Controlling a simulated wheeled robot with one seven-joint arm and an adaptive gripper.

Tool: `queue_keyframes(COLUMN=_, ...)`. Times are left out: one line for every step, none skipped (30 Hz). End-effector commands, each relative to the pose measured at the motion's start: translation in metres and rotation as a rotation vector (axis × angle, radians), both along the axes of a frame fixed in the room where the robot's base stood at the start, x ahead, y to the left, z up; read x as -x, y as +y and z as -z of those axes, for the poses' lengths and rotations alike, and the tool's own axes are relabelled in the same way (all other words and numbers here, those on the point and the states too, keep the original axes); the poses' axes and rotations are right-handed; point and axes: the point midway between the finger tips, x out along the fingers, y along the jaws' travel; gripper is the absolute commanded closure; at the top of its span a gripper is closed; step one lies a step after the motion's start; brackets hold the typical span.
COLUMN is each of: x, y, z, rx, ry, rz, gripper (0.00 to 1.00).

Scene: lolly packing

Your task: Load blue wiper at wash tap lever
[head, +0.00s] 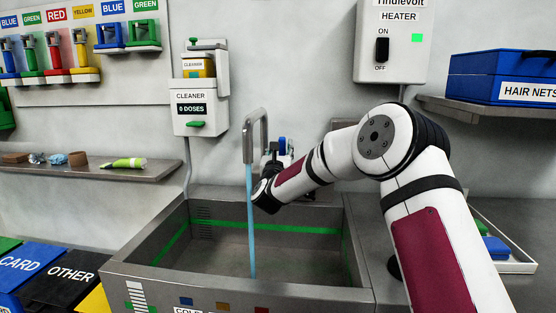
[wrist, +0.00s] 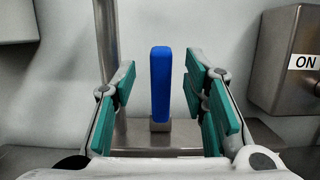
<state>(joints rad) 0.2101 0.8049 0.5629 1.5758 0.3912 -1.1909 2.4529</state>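The running wash tap (head: 250,135) stands over the sink and a blue stream (head: 251,225) falls from it. An upright blue bar on a small metal block, apparently the tap lever (wrist: 160,90), stands in the middle of the wrist view. A bit of blue (head: 282,146) also shows beside the tap in the head view. My gripper (wrist: 160,62) is open, with its green pads on either side of the bar and visible gaps to both. It is empty. Blue tools hang on the wall rack (head: 50,104) at left; I cannot tell which is the wiper.
The sink basin (head: 190,285) lies below my arm. A cleaner dispenser (head: 198,110) reading 0 DOSES is left of the tap. A heater box (head: 395,50), with its switch, is on the wall at right. A shelf (head: 90,172) with small items is at left.

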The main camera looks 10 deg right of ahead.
Motion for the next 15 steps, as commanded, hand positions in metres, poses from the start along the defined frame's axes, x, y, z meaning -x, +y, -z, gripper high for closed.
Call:
queue_keyframes(x=0.010, y=0.003, z=0.002, rx=0.001, ry=0.001, rz=-0.001, gripper=0.60)
queue_keyframes(x=0.015, y=0.005, z=0.004, rx=0.001, ry=0.003, rz=-0.001, gripper=0.60)
queue_keyframes(x=0.022, y=0.007, z=0.006, rx=0.002, ry=0.002, rz=-0.001, gripper=0.60)
queue_keyframes(x=0.027, y=0.008, z=0.006, rx=0.002, ry=0.001, rz=-0.001, gripper=0.60)
queue_keyframes(x=0.032, y=0.010, z=0.008, rx=0.002, ry=0.002, rz=-0.001, gripper=0.60)
queue_keyframes(x=0.039, y=0.012, z=0.010, rx=0.002, ry=0.002, rz=-0.001, gripper=0.60)
queue_keyframes(x=0.043, y=0.014, z=0.010, rx=0.001, ry=0.000, rz=-0.001, gripper=0.60)
queue_keyframes(x=0.047, y=0.015, z=0.012, rx=0.001, ry=0.001, rz=-0.001, gripper=0.60)
queue_keyframes(x=0.052, y=0.016, z=0.013, rx=0.001, ry=0.000, rz=0.000, gripper=0.60)
queue_keyframes(x=0.055, y=0.018, z=0.014, rx=0.001, ry=0.000, rz=-0.001, gripper=0.60)
queue_keyframes(x=0.058, y=0.018, z=0.014, rx=0.001, ry=0.000, rz=0.000, gripper=0.60)
queue_keyframes(x=0.061, y=0.019, z=0.015, rx=0.001, ry=0.000, rz=0.001, gripper=0.60)
queue_keyframes(x=0.063, y=0.020, z=0.016, rx=0.001, ry=0.000, rz=0.001, gripper=0.60)
queue_keyframes(x=0.064, y=0.020, z=0.016, rx=0.001, ry=0.000, rz=0.001, gripper=0.60)
queue_keyframes(x=0.066, y=0.021, z=0.016, rx=0.001, ry=0.000, rz=0.001, gripper=0.60)
